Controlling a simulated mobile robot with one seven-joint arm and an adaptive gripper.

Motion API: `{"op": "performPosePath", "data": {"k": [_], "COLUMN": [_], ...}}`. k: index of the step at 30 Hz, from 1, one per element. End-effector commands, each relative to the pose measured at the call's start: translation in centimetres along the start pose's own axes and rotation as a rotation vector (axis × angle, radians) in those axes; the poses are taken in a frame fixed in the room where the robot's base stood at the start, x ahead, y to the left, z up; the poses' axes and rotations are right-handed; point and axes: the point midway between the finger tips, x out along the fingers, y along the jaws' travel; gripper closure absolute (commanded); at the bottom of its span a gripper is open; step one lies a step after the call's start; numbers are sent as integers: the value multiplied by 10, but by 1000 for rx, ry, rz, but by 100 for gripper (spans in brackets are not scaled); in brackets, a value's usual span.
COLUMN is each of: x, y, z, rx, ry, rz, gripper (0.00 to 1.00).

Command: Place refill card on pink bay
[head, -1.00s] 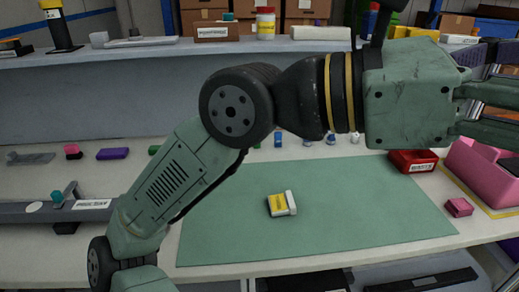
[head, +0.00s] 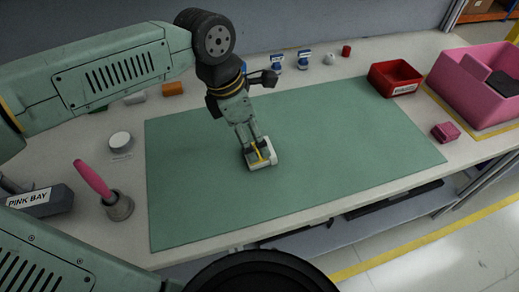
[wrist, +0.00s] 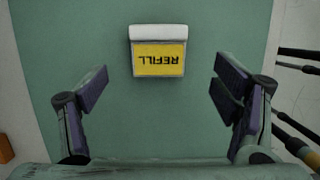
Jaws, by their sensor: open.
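The refill card (wrist: 159,58) is a small white block with a yellow face reading REFILL, upside down in the wrist view. It lies on the green mat (head: 340,140); in the head view the card (head: 272,151) is partly hidden by my fingers. My gripper (head: 258,157) points down over it. In the wrist view my gripper (wrist: 160,88) is open and empty, fingers wide apart, with the card centred between them but farther up the picture. A grey block labelled PINK BAY (head: 38,203) is at the left edge, only partly in view.
A pink-handled tool (head: 95,180) stands left of the mat beside a round white-topped item (head: 120,140). A red tray (head: 394,78), a small pink block (head: 445,132) and a large pink bin (head: 470,100) are at right. The mat around the card is clear.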

Motion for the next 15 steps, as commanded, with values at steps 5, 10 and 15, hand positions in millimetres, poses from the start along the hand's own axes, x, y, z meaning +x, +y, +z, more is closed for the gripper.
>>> {"op": "performPosePath", "data": {"k": [5, 10, 15], "x": [14, 37, 61], "y": [-1, 0, 1], "z": [1, 0, -1], "rx": [2, 2, 1], "ry": [-1, -2, -3], "rz": [-1, -3, -1], "gripper": [18, 18, 18]}}
